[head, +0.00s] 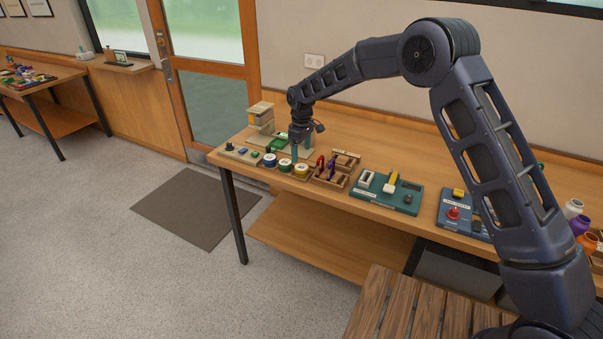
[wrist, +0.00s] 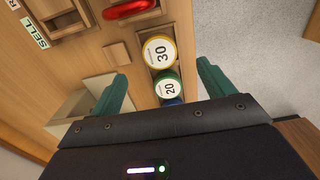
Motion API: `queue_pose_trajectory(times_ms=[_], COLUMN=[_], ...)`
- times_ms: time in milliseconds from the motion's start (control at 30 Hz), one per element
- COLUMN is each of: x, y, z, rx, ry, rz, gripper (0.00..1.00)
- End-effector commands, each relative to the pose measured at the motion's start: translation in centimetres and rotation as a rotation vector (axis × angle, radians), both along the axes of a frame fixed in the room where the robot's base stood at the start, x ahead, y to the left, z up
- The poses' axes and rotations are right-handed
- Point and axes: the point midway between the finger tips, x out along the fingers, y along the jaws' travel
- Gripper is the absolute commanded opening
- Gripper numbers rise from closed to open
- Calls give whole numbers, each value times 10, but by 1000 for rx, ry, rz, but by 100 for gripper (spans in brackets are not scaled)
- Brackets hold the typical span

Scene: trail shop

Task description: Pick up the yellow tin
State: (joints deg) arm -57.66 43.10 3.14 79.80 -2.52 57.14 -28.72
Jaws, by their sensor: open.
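The yellow tin (wrist: 159,51) has a round white top marked 30 and sits in a wooden holder at the end of a row. In the head view the yellow tin (head: 301,170) is the rightmost of three tins. The green tin (wrist: 167,84), marked 20, is beside it, and part of a blue tin (wrist: 172,101) shows beyond. My gripper (wrist: 161,72) is open and empty, its teal fingers apart on either side of the tin row. In the head view my gripper (head: 300,152) is above and just behind the tins.
A wooden tray (head: 333,179) with red and purple items stands right of the tins. A green board (head: 386,197) with a yellow-topped item lies farther right. Left of the tins is a small board (head: 241,154) with knobs. The table edge is close in front.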

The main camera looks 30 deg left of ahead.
Motion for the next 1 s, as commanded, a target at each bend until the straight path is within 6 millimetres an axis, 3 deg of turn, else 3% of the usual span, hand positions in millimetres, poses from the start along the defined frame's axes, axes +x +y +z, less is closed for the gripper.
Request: queue_pose_trajectory(times_ms=[100, 367, 633, 900, 1000], x=[0, 0, 0, 0, 0], y=[-1, -1, 0, 0, 0], z=[-16, -33, -67, -71, -71], rx=[-2, -3, -1, 0, 0], ry=[0, 0, 0, -1, -1], rz=[0, 1, -1, -1, -1], gripper=[81, 81, 81, 81, 64])
